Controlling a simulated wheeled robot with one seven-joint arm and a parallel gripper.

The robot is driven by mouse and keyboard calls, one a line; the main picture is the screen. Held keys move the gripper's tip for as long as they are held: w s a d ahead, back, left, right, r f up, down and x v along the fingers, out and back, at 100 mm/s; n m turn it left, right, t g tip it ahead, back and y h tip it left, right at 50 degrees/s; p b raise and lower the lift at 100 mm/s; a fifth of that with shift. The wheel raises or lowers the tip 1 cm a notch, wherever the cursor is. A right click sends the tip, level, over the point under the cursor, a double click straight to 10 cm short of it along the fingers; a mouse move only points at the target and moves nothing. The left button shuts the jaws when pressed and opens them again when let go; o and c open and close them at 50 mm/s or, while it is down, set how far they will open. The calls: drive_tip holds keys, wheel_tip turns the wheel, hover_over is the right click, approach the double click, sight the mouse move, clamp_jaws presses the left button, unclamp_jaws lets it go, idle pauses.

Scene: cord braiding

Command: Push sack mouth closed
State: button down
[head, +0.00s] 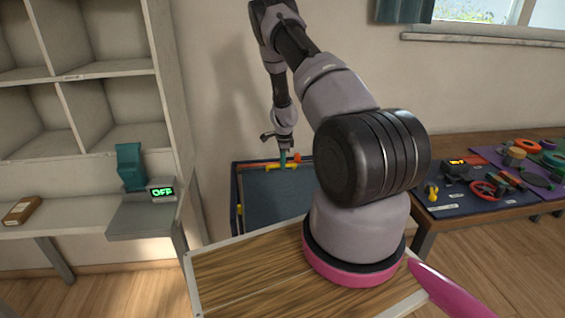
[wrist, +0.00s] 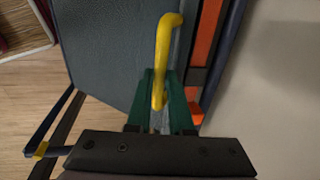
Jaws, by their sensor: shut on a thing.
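My gripper (head: 283,160) reaches down at the far edge of a low dark-framed box (head: 234,190). In the wrist view, its green fingers (wrist: 160,100) are shut on a yellow hooked bar (wrist: 167,35). The bar's bent end sticks out beyond the fingertips. Beside it lies a dark blue-grey surface (wrist: 115,40), which fills the box's frame in the head view (head: 280,208). An orange strip (wrist: 207,40) runs along the other side of the bar. I cannot make out a sack mouth as such; the fingers hide part of the bar.
A wall stands close behind the box. White shelves (head: 100,75) with a small "OFF" display (head: 162,191) are at left. A table with a dark mat (head: 450,203) and several coloured parts is at right. A wooden top (head: 240,270) lies in front.

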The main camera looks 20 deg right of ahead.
drive_tip(key=shift+w+d+r, duration=0.1)
drive_tip(key=shift+w, duration=0.2)
drive_tip(key=c, duration=0.8)
unclamp_jaws()
wheel_tip(320, 180, up, 10)
drive_tip(key=s, duration=0.2)
drive_tip(key=shift+a+r, duration=0.2)
drive_tip(key=shift+a, duration=0.05)
drive_tip(key=shift+r, duration=0.1)
